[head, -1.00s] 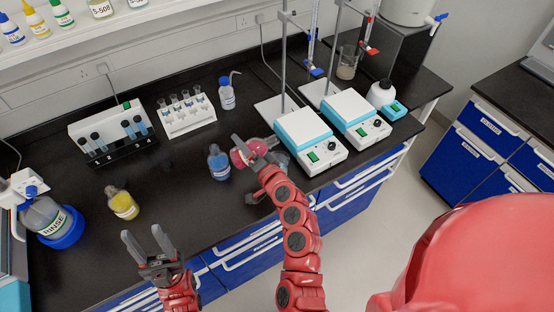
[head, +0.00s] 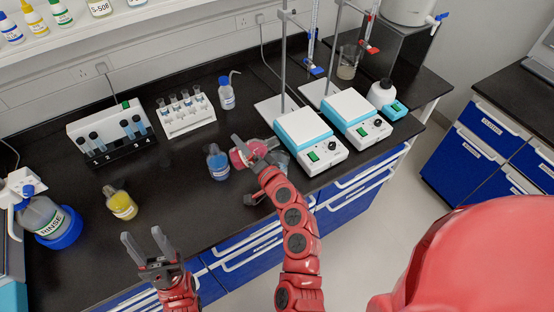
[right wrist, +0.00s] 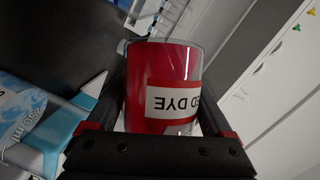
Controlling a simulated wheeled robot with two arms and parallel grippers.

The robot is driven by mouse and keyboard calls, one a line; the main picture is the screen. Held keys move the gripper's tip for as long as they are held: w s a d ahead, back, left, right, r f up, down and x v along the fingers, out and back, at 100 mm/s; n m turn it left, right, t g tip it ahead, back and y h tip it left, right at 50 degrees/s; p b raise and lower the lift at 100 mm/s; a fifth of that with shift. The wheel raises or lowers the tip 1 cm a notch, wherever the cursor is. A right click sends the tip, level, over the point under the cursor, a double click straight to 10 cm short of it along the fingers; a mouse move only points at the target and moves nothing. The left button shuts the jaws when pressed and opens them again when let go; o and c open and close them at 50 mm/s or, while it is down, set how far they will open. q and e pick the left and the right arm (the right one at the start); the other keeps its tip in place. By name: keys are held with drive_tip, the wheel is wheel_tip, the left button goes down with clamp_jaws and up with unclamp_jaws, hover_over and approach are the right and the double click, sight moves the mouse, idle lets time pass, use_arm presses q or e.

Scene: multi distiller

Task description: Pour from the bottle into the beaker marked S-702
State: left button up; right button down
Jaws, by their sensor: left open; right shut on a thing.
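My right gripper (head: 250,160) is shut on a bottle of red liquid (head: 241,154) and holds it over the front of the bench, left of the hotplates. In the right wrist view the red bottle (right wrist: 165,70) sits between the two fingers. Its label ends in "D DYE" and reads upside down there. My left gripper (head: 150,245) is open and empty near the bench's front edge. A glass vessel (head: 282,158) shows partly behind my right gripper; I cannot read a marking on it. No S-702 label is readable in any view.
A blue bottle (head: 217,163) stands close left of the red one. A yellow bottle (head: 121,204), a rinse bottle (head: 42,220) and two racks stand further left. Two hotplates (head: 308,138) with stands are on the right. A beaker (head: 348,62) is at the back right.

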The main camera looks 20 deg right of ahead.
drive_tip(key=shift+s, duration=0.15)
drive_tip(key=shift+w+f+b, duration=0.2)
drive_tip(key=shift+b, duration=0.1)
drive_tip(key=shift+s+m, duration=0.15)
drive_tip(key=shift+m, duration=0.15)
drive_tip(key=shift+f+b, duration=0.15)
drive_tip(key=shift+b, duration=0.15)
drive_tip(key=shift+a+f, duration=0.1)
drive_tip(key=shift+f, duration=0.05)
idle(0.5)
